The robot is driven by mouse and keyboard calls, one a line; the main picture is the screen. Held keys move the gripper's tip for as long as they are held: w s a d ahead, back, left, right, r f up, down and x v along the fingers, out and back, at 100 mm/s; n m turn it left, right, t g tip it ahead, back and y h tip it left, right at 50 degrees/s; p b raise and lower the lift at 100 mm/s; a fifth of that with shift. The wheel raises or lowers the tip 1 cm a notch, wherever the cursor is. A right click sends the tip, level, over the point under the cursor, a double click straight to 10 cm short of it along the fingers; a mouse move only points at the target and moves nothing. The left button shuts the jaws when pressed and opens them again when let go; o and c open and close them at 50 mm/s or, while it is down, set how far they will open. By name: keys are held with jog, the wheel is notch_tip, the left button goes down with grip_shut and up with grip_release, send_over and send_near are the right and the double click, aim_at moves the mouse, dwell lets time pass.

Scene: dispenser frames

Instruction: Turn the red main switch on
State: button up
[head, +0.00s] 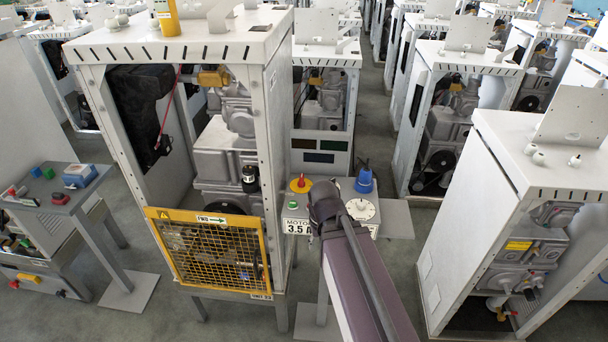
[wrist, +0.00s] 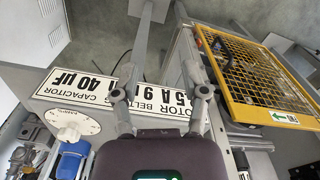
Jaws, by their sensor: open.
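The red main switch (head: 301,182) is a small red knob on a yellow round plate, on top of the grey control box beside the tall cabinet in the head view. Its knob is too small to tell which way it is turned. It does not show in the wrist view. My gripper (wrist: 161,76) is open, with nothing between its fingers, over the box's printed front label (wrist: 103,88). In the head view my wrist and arm end just to the right of the switch, apart from it in the picture, and hide the fingers.
The box also carries a green button (head: 293,205), a white dial (head: 360,209) and a blue part (head: 364,179). A yellow mesh guard (head: 212,250) closes the cabinet's lower front. More cabinets stand at the right, with grey floor (head: 395,245) between.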

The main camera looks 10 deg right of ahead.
jog(key=shift+w, duration=0.1)
jog(key=o, duration=0.6)
jog(key=shift+w+r, duration=0.1)
jog(key=shift+w, duration=0.05)
notch_tip(320, 180, up, 14)
jog(key=n+p, duration=1.4)
send_over(301, 178)
jog(key=shift+w+n, duration=0.15)
jog(key=shift+n, duration=0.15)
jog(key=shift+d+f, duration=0.1)
jog(key=shift+f, duration=0.15)
notch_tip(301, 178, down, 14)
jog(key=b, duration=1.3)
jog(key=shift+r+b, duration=0.25)
jog(key=shift+b, duration=0.15)
